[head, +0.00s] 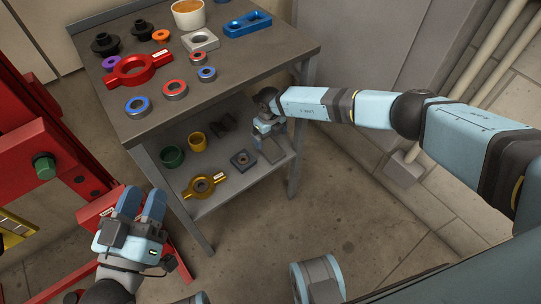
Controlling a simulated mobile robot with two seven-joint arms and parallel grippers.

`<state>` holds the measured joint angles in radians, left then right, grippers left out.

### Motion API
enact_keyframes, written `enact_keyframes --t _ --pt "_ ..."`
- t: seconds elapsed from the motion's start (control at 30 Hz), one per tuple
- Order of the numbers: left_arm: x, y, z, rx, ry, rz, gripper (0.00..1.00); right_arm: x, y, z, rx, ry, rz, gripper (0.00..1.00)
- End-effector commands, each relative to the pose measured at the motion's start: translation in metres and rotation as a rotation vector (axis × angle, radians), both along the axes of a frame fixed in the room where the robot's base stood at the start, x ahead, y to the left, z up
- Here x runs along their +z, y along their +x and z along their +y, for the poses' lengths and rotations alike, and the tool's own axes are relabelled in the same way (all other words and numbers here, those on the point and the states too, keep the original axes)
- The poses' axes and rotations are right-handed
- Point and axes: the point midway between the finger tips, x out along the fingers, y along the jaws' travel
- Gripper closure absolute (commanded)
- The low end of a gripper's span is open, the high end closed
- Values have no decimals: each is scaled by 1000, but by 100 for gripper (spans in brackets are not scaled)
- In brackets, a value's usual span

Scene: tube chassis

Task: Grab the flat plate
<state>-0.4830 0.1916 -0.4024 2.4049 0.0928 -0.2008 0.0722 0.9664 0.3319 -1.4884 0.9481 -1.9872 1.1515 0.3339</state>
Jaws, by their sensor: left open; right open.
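Several pieces could be the flat plate. A dark square plate with a round hole (243,160) lies on the lower shelf. A blue oblong plate with holes (248,24) and a light grey square block with a hole (201,40) lie on the table top. My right gripper (271,150) reaches in over the right end of the lower shelf, just right of the dark square plate and apart from it. Its fingers are small in view; I see nothing held. My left gripper (141,203) is open and empty, in front of the table's left side, its fingers pointing up in the picture.
The table top (235,75) holds a red two-handled ring (138,69), several small rings and a cup (188,14). The lower shelf (225,198) holds a yellow handled ring (205,186) and green and yellow rings. A red frame stands left. The floor in front is clear.

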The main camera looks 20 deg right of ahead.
Motion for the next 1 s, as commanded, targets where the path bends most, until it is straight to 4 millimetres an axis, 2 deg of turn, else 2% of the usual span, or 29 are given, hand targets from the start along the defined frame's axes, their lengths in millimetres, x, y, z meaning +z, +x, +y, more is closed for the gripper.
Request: enact_keyframes --t 0.03,0.1,0.33,0.63,0.8,1.0 --pt "-8 0 -1 -9 -5 -5 57 -15 0 0 0 0 0 1" --pt "-7 0 -4 -20 -15 -13 57 -21 0 0 0 1 0 1" --pt "-7 -1 -7 -36 -24 -13 57 -31 0 0 0 1 0 1" --pt "-60 2 -11 -82 48 126 57 -70 1 -3 -1 2 0 1" --pt "-73 1 -12 -99 74 175 57 -78 1 -4 0 1 -1 1" --pt "-73 1 -12 -101 77 182 57 -77 1 -4 0 1 -1 1"
